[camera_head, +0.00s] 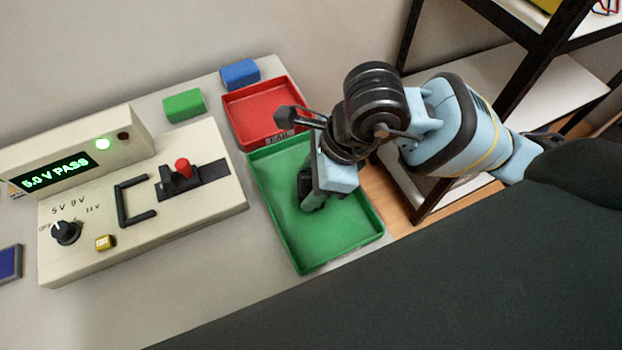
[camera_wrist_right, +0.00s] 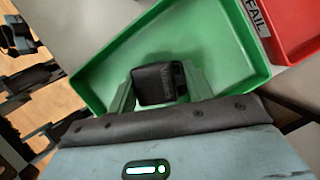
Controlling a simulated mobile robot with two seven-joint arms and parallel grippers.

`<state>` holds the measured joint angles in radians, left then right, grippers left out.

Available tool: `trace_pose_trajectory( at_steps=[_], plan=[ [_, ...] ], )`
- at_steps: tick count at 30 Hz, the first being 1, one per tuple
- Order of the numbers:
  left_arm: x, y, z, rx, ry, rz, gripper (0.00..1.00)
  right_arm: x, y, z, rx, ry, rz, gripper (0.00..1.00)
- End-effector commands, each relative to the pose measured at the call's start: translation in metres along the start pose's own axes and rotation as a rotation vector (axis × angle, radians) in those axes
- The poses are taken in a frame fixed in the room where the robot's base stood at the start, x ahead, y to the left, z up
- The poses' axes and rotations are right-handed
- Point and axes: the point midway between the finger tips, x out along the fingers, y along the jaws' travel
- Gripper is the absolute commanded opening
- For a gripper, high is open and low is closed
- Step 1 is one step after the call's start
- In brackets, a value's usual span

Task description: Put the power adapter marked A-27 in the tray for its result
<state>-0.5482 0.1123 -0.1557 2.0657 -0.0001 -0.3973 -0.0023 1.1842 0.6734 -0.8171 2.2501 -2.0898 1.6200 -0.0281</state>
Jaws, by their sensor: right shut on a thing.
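My right gripper (camera_head: 312,200) is inside the outline of the green tray (camera_head: 351,238), pointing down, low over its floor. In the right wrist view my right gripper (camera_wrist_right: 157,88) is shut on a black power adapter (camera_wrist_right: 153,84), with a finger on each side. The marking on the adapter is too small to read. I cannot tell whether the adapter touches the tray floor. The red tray (camera_head: 247,110) stands beyond the green one and bears a FAIL label (camera_wrist_right: 256,17). The tester display (camera_head: 52,174) reads 5.0 V PASS. My left gripper is not in view.
The tester (camera_head: 95,225) with its dial, yellow button, black handle and red-knobbed lever stands left of the trays. A green block (camera_head: 185,105) and a blue block (camera_head: 240,73) lie behind. A shelf rack (camera_head: 530,75) stands at the right.

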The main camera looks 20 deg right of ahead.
Motion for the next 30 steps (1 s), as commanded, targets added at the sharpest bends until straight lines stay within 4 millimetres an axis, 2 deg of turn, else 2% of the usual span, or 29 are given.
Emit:
trace_pose_trajectory(
  at_steps=[12, 13, 18, 26, 30],
  plan=[
    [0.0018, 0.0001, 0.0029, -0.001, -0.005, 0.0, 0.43, 0.0079, -0.0002, -0.0034, 0.0, 0.0, -0.002, 0.24],
    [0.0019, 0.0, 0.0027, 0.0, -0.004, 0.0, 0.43, 0.0082, -0.0001, -0.0036, 0.0, 0.0, -0.001, 0.52],
    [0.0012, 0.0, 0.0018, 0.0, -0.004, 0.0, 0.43, 0.0073, -0.0002, -0.0032, 0.0, 0.0, -0.002, 0.72],
    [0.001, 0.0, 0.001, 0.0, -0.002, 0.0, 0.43, 0.0068, -0.0002, -0.0031, 0.0, 0.0, -0.002, 0.72],
    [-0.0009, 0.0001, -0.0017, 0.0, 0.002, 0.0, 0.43, -0.0003, -0.0007, -0.0015, -0.001, 0.0, -0.003, 0.72]
  ],
)
